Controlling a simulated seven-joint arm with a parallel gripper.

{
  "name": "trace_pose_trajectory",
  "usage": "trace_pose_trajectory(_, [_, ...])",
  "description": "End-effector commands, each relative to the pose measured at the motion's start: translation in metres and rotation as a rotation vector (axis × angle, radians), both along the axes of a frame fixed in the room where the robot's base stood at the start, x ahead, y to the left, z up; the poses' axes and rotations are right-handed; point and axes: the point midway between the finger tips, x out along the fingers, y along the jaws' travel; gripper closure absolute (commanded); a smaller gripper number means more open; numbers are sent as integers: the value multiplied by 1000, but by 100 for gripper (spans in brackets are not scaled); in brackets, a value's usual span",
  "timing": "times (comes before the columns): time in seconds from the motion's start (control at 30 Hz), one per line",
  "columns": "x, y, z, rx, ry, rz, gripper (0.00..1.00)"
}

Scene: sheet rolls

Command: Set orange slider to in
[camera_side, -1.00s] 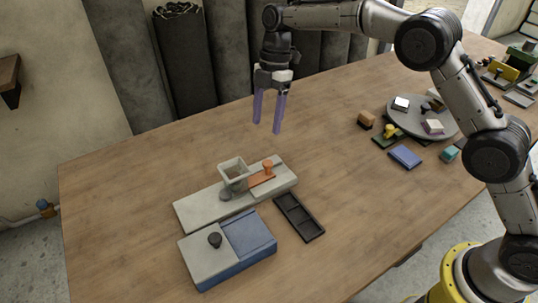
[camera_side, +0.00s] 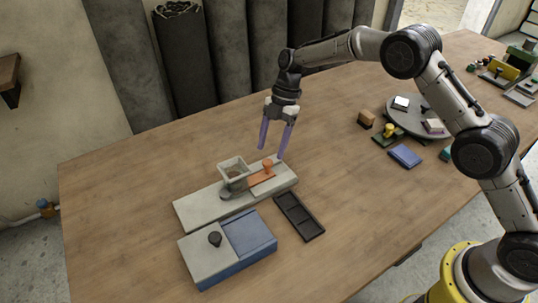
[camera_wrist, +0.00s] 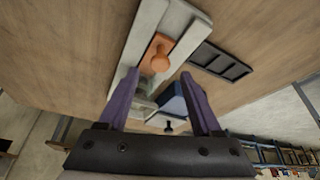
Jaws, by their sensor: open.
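The orange slider (camera_side: 263,184) is a flat orange plate with an upright round knob (camera_side: 268,165). It lies in a pale grey base (camera_side: 200,208), beside a square grey hopper (camera_side: 233,172) to its left. My gripper (camera_side: 272,152) is open and empty, with purple fingers pointing down, above the base near the knob. In the wrist view, the orange slider (camera_wrist: 157,47) and its knob show ahead of and between the open fingers (camera_wrist: 160,95). The fingers appear apart from the knob. A round grey cup (camera_side: 226,194) sits below the hopper.
A blue and grey box (camera_side: 240,250) with a black knob stands in front of the base. A black compartment tray (camera_side: 300,217) lies to its right. A round grey turntable (camera_side: 425,130) with small blocks, and a blue block (camera_side: 405,156), are farther right. The table's left side is clear.

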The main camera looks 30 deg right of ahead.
Motion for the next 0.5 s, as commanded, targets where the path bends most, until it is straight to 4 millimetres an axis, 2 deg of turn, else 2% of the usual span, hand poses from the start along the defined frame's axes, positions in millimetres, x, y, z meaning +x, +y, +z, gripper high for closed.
trace_pose_trajectory(0.1, [-3,6,-17,0,2,1,34])
trace_pose_trajectory(0.2, [-4,10,-25,0,1,0,34])
trace_pose_trajectory(0.5, [-5,12,-33,-1,0,0,34])
